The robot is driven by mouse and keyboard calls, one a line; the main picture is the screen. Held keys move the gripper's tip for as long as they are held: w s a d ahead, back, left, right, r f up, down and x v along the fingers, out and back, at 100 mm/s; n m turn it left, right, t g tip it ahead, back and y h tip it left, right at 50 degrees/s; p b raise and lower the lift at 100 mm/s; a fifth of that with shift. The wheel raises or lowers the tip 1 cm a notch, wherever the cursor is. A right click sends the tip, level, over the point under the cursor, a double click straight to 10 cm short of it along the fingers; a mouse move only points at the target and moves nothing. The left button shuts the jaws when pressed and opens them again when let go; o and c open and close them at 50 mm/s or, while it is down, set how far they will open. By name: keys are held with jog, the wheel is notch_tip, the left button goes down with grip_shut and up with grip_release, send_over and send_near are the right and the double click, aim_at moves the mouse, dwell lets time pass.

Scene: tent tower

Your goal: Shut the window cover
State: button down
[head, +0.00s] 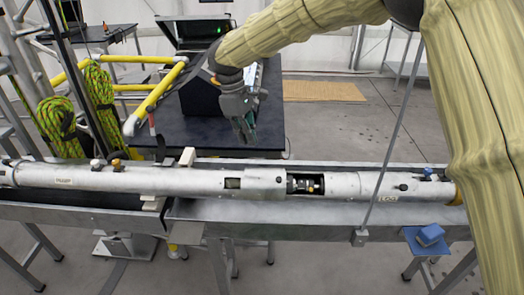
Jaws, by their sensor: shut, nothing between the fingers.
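A long pale metal tube (100,179) lies level across the view. Right of its middle, an opening in its wall (305,184) shows dark inner parts, so the window is uncovered there. A wider sleeve section (266,184) sits directly left of the opening; it looks like the window cover, but I cannot be sure. My gripper (246,138) points down above and behind the tube, a little left of the opening. It is shut, empty and apart from the tube.
A grey trough (330,212) carries the tube. A thin upright rod (393,125) stands in front, right of the opening. Behind are a dark table (200,133), yellow rails (155,95) and green rope coils (56,117). A blue block (430,235) sits front right.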

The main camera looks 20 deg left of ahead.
jog(key=p, duration=0.3)
send_near(269, 180)
jog(key=a+f, duration=0.1)
jog(key=f, duration=0.1)
jog(key=a+f, duration=0.1)
jog(key=f, duration=0.1)
jog(key=shift+w+a, duration=0.2)
jog(key=shift+a, duration=0.2)
jog(key=d, duration=0.1)
jog(key=d+f+p, duration=0.1)
jog(key=d+p, duration=0.1)
jog(key=d, duration=0.1)
jog(key=shift+s+f, duration=0.2)
jog(key=shift+s, duration=0.05)
jog(key=shift+f, duration=0.1)
